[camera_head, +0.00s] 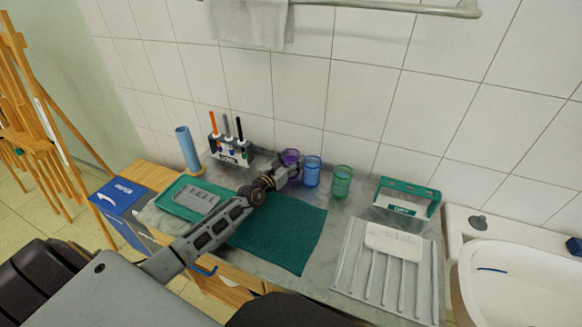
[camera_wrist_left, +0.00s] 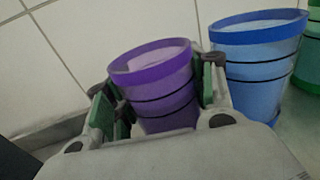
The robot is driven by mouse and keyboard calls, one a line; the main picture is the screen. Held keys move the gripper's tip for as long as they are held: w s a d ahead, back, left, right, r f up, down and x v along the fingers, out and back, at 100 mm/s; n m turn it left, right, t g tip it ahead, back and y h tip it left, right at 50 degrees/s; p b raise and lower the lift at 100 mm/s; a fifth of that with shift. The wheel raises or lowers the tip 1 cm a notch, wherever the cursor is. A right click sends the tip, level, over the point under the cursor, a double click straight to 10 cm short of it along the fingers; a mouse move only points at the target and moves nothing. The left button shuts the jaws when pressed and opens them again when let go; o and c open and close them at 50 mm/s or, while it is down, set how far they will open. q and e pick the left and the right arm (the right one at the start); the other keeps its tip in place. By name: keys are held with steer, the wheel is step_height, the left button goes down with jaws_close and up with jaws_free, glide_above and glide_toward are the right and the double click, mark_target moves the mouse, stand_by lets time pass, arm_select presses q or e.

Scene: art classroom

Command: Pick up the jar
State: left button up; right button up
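A purple jar (camera_head: 290,157) stands at the left end of a short row of jars on the counter by the tiled wall. My left gripper (camera_head: 284,174) reaches it from the left and partly hides it. In the left wrist view the purple jar (camera_wrist_left: 158,88) sits between the two fingers of my left gripper (camera_wrist_left: 157,100), one finger on each side. I cannot tell whether both pads press on it. A blue jar (camera_head: 312,171) stands just to its right, and a green jar (camera_head: 342,182) stands right of that. My right gripper is not in view.
A dark green mat (camera_head: 290,240) lies in front of the jars. A green tray (camera_head: 176,205), a blue cylinder (camera_head: 187,149) and a brush holder (camera_head: 232,154) are to the left. A green-framed holder (camera_head: 408,197), a white ridged drainer (camera_head: 352,275) and a sink (camera_head: 515,285) are to the right.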

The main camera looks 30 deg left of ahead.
arm_select(q)
steer(key=shift+r, duration=0.1)
steer(key=shift+r+p, duration=0.55)
steer(key=shift+r, duration=0.5)
step_height(320, 180, up, 8)
steer(key=p, duration=0.3)
steer(key=shift+p, duration=0.3)
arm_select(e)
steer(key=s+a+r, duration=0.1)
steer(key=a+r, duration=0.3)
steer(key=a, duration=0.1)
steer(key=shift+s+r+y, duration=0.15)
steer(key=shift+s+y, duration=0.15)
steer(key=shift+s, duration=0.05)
arm_select(q)
steer(key=shift+f, duration=0.1)
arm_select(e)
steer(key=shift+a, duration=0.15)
